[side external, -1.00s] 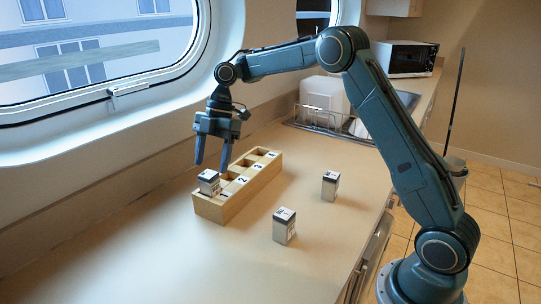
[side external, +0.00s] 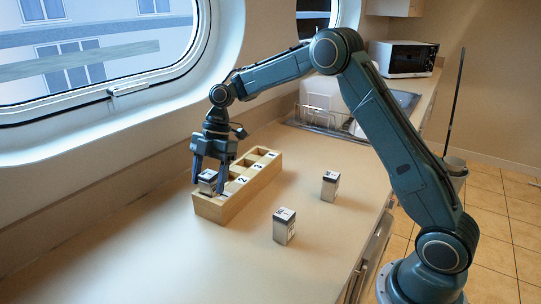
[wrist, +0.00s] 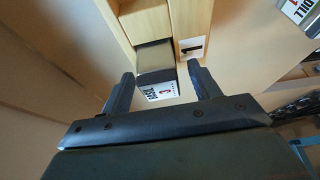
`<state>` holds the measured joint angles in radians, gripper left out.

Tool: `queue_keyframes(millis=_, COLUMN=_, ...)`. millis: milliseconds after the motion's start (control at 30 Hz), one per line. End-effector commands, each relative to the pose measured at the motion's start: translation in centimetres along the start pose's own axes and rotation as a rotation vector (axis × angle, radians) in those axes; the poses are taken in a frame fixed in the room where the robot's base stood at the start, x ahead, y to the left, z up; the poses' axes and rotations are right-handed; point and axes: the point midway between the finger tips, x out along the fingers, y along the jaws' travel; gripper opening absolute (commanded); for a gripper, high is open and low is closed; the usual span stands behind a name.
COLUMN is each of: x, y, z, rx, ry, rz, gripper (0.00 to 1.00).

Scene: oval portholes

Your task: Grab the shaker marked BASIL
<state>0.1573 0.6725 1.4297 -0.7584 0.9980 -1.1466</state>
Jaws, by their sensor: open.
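The shaker marked BASIL (side external: 208,187) stands in the near-end compartment of a wooden rack (side external: 236,207). In the wrist view its dark top and white label (wrist: 161,91) show beside the rack's number 1 tag (wrist: 192,48); the label's lettering is small but looks like BASIL. My gripper (side external: 209,181) is open and lowered over this shaker. In the wrist view the two fingers of my gripper (wrist: 162,82) lie one on each side of it, with gaps showing. The shaker's lower part is hidden by the rack.
Two other shakers stand on the counter right of the rack, one nearer (side external: 284,228) and one farther (side external: 330,187). A shaker reading DILL (wrist: 298,10) shows at the wrist view's top right. The window wall (side external: 120,172) runs along the left. The front counter is clear.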

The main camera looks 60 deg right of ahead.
Motion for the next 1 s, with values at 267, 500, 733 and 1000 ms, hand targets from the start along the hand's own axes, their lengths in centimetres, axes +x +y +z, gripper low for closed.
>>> queue_keyframes(millis=267, x=0.00, y=0.00, z=0.00, rx=0.000, ry=0.000, rz=0.000, gripper=0.62)
queue_keyframes(millis=500, x=-0.01, y=0.00, z=0.00, rx=0.000, ry=0.000, rz=0.000, gripper=0.42)
queue_keyframes(millis=733, x=-0.04, y=0.01, z=0.00, rx=0.000, ry=0.000, rz=0.000, gripper=0.12)
queue_keyframes(millis=1000, x=-0.20, y=0.03, z=-0.06, rx=0.000, ry=0.000, rz=0.001, gripper=0.12)
